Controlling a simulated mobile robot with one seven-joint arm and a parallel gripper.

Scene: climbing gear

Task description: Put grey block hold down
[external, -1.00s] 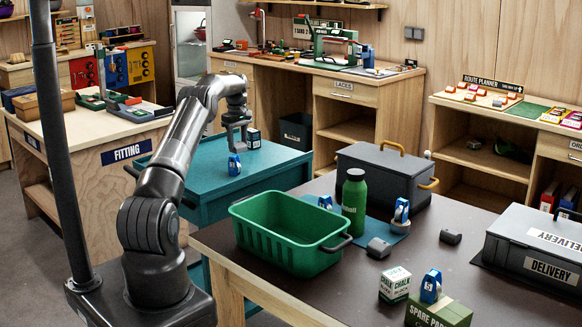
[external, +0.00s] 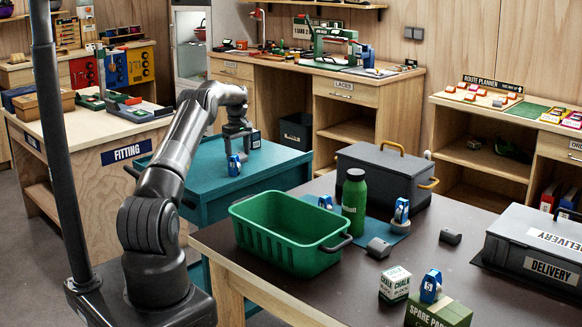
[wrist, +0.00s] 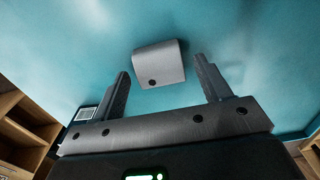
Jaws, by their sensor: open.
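The grey block hold (wrist: 160,64), with a dark bolt hole in its face, shows against the teal tabletop in the wrist view. It lies between and slightly beyond the fingertips of my gripper (wrist: 161,72). The fingers are spread, with a visible gap on each side of the hold. In the external view my gripper (external: 237,148) is low over the teal table (external: 270,166). The hold cannot be made out clearly there, and its contact with the tabletop is hard to judge.
A blue tape-like roll (external: 234,165) and a small dark box (external: 255,139) stand close to my gripper. The dark table holds a green crate (external: 275,245), a green bottle (external: 354,205), and two other grey holds, one (external: 378,248) left of the other (external: 450,237).

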